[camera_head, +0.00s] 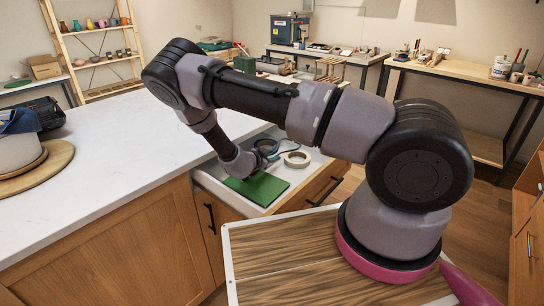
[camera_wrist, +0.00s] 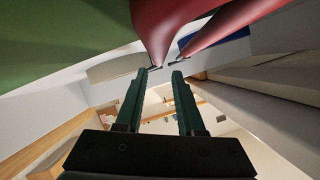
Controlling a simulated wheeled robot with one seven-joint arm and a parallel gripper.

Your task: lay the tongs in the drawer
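The open drawer (camera_head: 212,180) is in the middle of the head view, with my gripper (camera_head: 262,168) low inside it, largely hidden by my own wrist. In the wrist view my gripper's two dark green fingers (camera_wrist: 161,73) stand apart, with a clear gap and nothing visible between them. Two tapering red handles with dark ends, apparently the tongs (camera_wrist: 163,28), fill the upper part of the wrist view. Their dark ends lie close by the fingertips; I cannot tell if they touch. The red handles are hidden in the head view.
A green flat item (camera_head: 270,190) lies in the drawer's front part. A beige tape roll (camera_head: 297,159) and a blue and dark item (camera_head: 266,145) lie behind it. The white counter (camera_head: 110,150) beside the drawer is mostly clear.

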